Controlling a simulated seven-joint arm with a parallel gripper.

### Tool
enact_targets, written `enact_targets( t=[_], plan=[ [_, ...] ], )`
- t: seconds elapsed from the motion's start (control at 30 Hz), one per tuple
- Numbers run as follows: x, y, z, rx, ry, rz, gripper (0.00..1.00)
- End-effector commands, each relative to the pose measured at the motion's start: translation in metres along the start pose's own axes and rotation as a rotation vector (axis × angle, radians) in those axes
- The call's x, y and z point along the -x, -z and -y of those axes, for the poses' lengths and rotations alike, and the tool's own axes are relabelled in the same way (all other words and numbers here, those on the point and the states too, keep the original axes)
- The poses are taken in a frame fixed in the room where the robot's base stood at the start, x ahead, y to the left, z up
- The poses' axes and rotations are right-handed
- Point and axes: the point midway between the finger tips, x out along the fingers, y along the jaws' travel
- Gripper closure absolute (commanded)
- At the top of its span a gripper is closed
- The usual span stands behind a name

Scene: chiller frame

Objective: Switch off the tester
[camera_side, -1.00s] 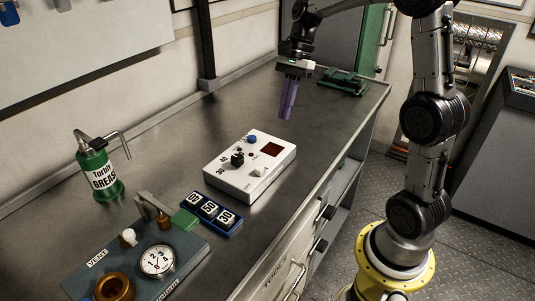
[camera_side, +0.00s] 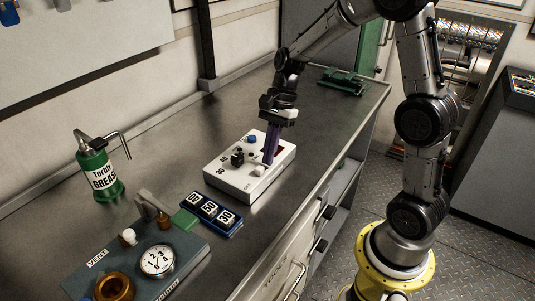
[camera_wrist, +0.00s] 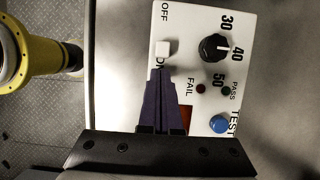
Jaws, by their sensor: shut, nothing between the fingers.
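The tester is a white box (camera_side: 233,181) on the metal bench, with a knob, a blue button and a dark red display. Its white switch (camera_wrist: 163,48) sits between the OFF and ON labels in the wrist view. The switch also shows in the side view (camera_side: 259,170). My gripper (camera_wrist: 160,72) is shut and empty, with its purple fingers pointing down over the tester. In the wrist view the fingertips are at the ON side of the switch, partly covering the ON label. I cannot tell whether they touch it. In the side view the gripper (camera_side: 269,162) partly hides the display.
The black knob (camera_wrist: 214,47) and blue TEST button (camera_wrist: 219,123) are close to the fingers. A blue tray of number blocks (camera_side: 211,214) lies in front of the tester. A gauge unit (camera_side: 190,258) and a green grease can (camera_side: 97,174) stand to the left.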

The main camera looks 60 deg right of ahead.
Motion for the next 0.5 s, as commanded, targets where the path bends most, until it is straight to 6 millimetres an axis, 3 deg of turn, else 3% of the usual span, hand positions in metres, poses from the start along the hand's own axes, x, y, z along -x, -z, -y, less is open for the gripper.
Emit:
enact_targets(
  t=[0.5],
  plan=[
    [-0.0028, -0.0087, 0.0003, 0.0, 0.002, 0.0, 1.0]
  ],
)
